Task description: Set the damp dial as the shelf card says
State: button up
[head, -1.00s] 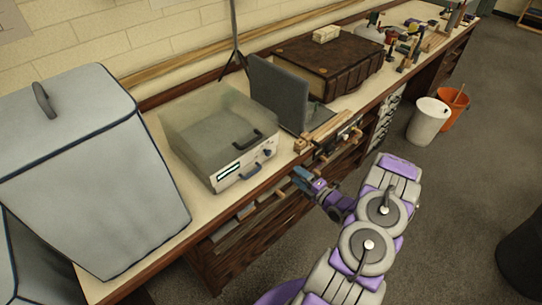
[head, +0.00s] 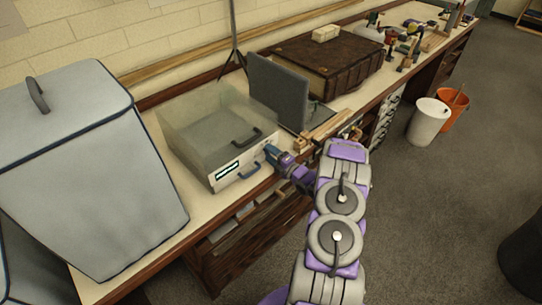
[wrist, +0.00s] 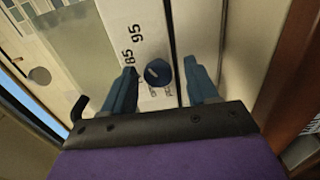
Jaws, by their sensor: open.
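The damp dial (wrist: 158,72) is a dark blue round knob with a pale pointer mark. It sits on a white front panel (wrist: 128,28) printed with 85 and 95; other print by the knob is partly hidden. The panel belongs to a clear-topped box (head: 205,125) on the bench, with a lit display (head: 228,171). My gripper (head: 270,153) is at the right end of the box's front. In the wrist view my gripper (wrist: 160,66) is open, with one finger on each side of the knob. I cannot tell whether they touch it. I cannot make out a shelf card.
A large grey covered bin (head: 90,170) stands left of the box. The floor before the bench is open.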

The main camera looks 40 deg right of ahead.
jog(key=shift+w, duration=0.2)
jog(key=c, duration=1)
jog(key=shift+c, duration=0.2)
